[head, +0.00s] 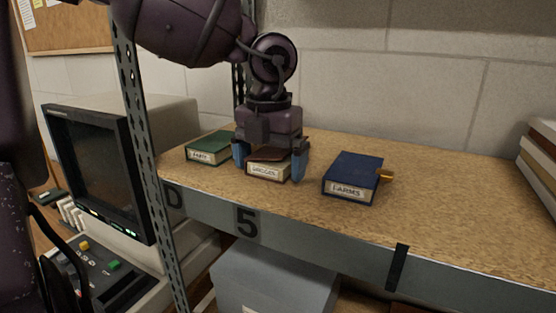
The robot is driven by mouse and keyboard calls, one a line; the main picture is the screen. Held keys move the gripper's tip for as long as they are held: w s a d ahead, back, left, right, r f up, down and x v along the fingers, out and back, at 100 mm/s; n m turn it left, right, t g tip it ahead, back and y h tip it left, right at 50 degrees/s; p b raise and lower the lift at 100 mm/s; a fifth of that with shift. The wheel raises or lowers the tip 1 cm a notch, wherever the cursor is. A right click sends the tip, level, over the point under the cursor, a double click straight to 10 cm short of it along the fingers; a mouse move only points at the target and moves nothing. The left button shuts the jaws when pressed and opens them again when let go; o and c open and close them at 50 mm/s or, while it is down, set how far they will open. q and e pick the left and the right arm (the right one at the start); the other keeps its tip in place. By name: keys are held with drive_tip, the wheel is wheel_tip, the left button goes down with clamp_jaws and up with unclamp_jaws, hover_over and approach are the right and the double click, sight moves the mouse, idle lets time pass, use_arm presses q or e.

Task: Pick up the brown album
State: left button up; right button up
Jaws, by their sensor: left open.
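The brown album (268,172) lies flat on the wooden shelf, its pale lettered spine label facing me. My left gripper (269,166) points down over it. Its jaws are open, with one blue finger at the album's left side and the other at its right side. The gripper hides much of the album's top. I cannot tell whether the fingers touch it. My right gripper is not in view.
A green album (210,147) lies close to the left, and a blue album (352,176) with a brass-coloured piece at its right side lies to the right. A perforated metal post (150,165) stands at the shelf's left end. The shelf right of the blue album is clear up to stacked volumes (540,160).

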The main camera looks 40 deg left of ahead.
use_arm(q)
drive_tip(key=c, duration=1)
drive_tip(key=shift+o, duration=0.2)
drive_tip(key=shift+r, duration=0.1)
